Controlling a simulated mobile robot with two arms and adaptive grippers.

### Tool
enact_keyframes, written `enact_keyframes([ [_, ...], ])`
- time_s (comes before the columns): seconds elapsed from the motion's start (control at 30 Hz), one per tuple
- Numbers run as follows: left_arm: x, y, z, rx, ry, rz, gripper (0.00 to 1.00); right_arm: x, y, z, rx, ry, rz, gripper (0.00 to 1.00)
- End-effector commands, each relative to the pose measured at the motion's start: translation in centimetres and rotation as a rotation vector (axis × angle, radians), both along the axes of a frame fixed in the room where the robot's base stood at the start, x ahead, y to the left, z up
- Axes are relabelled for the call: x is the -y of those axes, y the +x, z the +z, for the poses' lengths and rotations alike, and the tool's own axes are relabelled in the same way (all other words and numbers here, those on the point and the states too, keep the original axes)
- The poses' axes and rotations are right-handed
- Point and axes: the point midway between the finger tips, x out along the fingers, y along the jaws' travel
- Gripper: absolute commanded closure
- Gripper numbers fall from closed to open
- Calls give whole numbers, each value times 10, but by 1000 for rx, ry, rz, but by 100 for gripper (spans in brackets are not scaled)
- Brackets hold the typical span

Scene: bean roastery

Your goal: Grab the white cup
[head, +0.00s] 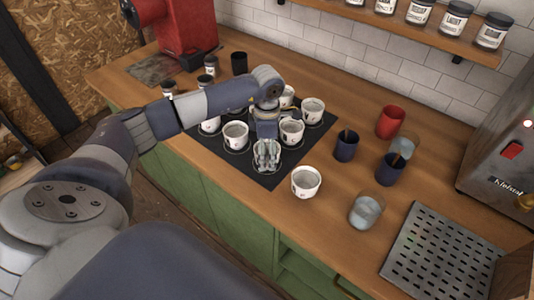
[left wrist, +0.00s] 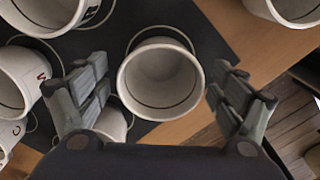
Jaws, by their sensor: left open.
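Several white cups stand on a dark mat (head: 262,178) on the wooden counter, among them one at the left (head: 235,134) and one at the right (head: 312,111). Another white cup (head: 306,183) stands on bare wood just right of the mat. In the left wrist view a white cup (left wrist: 160,80) shows, empty and open towards the camera, between the spread fingers of my open left gripper (left wrist: 158,88). I see no clear finger contact. My right gripper is not in view.
A perforated metal tray (head: 440,262) and a steel machine (head: 505,150) are further right. Other white cups (left wrist: 22,80) crowd the gripper's left side in the wrist view.

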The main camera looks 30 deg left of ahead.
Motion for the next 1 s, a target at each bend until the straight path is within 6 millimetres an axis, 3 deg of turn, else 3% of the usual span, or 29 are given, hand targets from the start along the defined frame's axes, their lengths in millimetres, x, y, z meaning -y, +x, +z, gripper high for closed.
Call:
enact_keyframes([
  [0.17,0,0,-1,1,-1,0,12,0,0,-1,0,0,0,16],
  [0.4,0,0,0,1,-1,0,64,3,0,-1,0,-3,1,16],
  [0.43,0,0,0,1,-1,0,66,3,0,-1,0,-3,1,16],
  [0.8,0,1,2,2,-1,1,66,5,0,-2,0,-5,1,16],
  [1.0,0,2,19,7,-1,0,66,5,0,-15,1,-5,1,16],
])
